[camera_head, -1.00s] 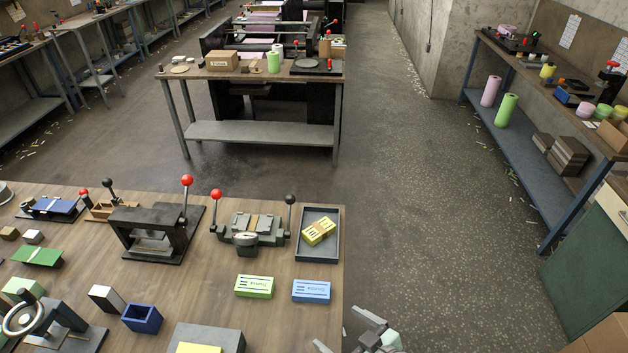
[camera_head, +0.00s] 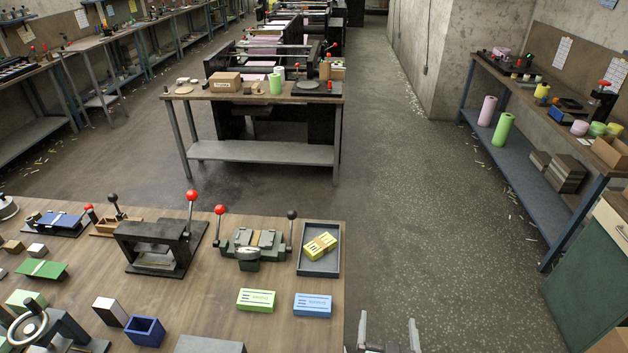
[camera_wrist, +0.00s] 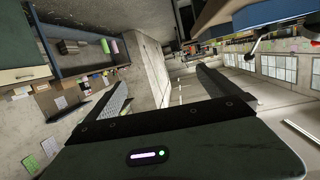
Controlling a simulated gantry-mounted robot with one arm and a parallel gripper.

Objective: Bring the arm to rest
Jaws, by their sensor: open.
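My gripper (camera_head: 389,335) shows at the bottom edge of the head view, just right of the front table's right edge. Its two fingers point up and stand wide apart, with nothing between them. The rest of my arm is cut off by the frame. In the wrist view my gripper (camera_wrist: 160,95) also has its fingers spread and empty. My gripper touches nothing that I can see.
The wooden front table (camera_head: 200,290) carries a black tray (camera_head: 318,270) with a yellow box, a green box (camera_head: 257,300), a blue box (camera_head: 312,305) and lever presses. The aisle floor (camera_head: 450,240) right of it is clear. A blue-framed bench (camera_head: 545,190) stands along the right wall.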

